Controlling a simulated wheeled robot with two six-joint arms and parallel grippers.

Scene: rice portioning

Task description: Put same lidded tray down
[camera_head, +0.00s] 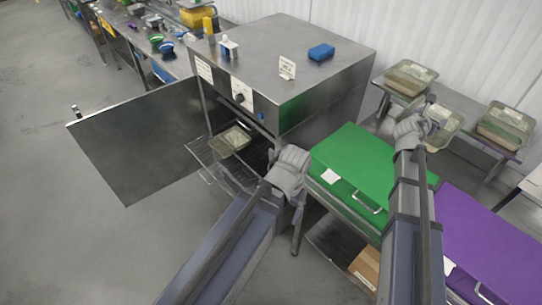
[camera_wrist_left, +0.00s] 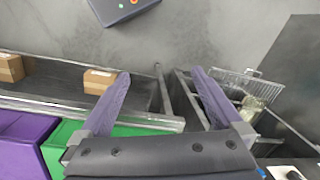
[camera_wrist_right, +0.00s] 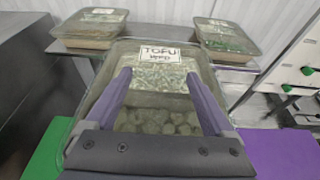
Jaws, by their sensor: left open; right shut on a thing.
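A clear lidded tray (camera_head: 448,122) with a TOFU label is at my right gripper (camera_head: 432,108), between two other trays at the back bench. In the right wrist view, the tray (camera_wrist_right: 198,118) lies under and between the fingers of my right gripper (camera_wrist_right: 158,75), which is shut on it. I cannot tell whether its base touches the bench. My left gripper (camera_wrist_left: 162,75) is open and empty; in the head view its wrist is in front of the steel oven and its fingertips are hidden.
Two lidded trays (camera_head: 410,77) (camera_head: 507,125) sit on the bench (camera_head: 465,105). Another tray (camera_head: 232,141) is on a wire rack at the open steel oven (camera_head: 300,70). Green (camera_head: 365,165) and purple (camera_head: 490,235) lids stand in front. The oven door (camera_head: 135,140) hangs open left.

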